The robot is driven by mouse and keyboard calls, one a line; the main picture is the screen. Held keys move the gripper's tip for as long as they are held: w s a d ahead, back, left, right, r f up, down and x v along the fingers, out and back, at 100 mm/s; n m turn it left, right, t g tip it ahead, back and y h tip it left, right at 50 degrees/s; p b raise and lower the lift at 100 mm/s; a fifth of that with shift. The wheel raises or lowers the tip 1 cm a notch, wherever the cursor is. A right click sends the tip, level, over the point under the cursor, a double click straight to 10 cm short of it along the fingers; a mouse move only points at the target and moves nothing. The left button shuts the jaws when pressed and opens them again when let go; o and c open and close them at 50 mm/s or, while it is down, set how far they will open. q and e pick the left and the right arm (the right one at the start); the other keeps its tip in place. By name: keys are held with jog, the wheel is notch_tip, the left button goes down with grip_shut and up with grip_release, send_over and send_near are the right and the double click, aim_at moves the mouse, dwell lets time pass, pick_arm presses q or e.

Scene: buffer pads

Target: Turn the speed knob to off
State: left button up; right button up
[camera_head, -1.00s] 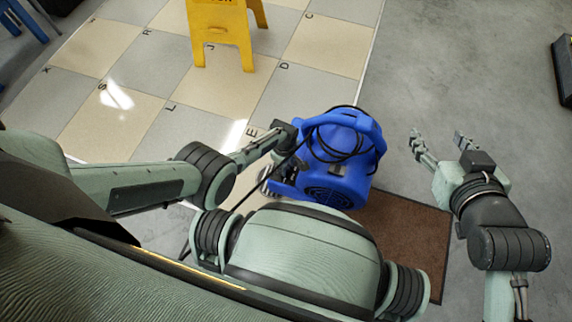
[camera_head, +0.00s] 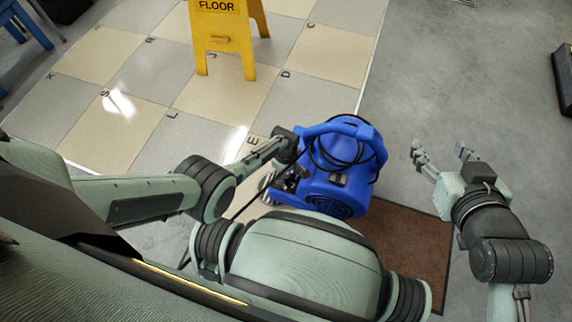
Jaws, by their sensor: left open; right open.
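A blue floor blower (camera_head: 346,198) stands in the middle of the picture, with a looped handle and a coiled black cord on top. A small dark fitting (camera_head: 338,180) shows on its upper face; I cannot tell whether this is the speed knob. My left gripper (camera_head: 288,180) is at the blower's left side, open, its dark fingers overlapping the blue casing. Contact cannot be told, and the part of the casing behind it is hidden. My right gripper (camera_head: 440,152) is open and empty, apart from the blower, to its right.
A yellow floor sign (camera_head: 222,45) stands on the checkered tiles (camera_head: 200,95) beyond the blower. A brown mat (camera_head: 412,240) lies at the blower's near right. Bare grey floor (camera_head: 480,80) is clear at the right. A dark object (camera_head: 565,80) is at the right edge.

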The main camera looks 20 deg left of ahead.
aim_at(286, 177)
pick_arm(q)
notch_tip(286, 177, up, 12)
jog(key=shift+s+a+f, duration=0.15)
jog(key=shift+s+f, duration=0.1)
jog(key=shift+s, duration=0.1)
dwell(0.6)
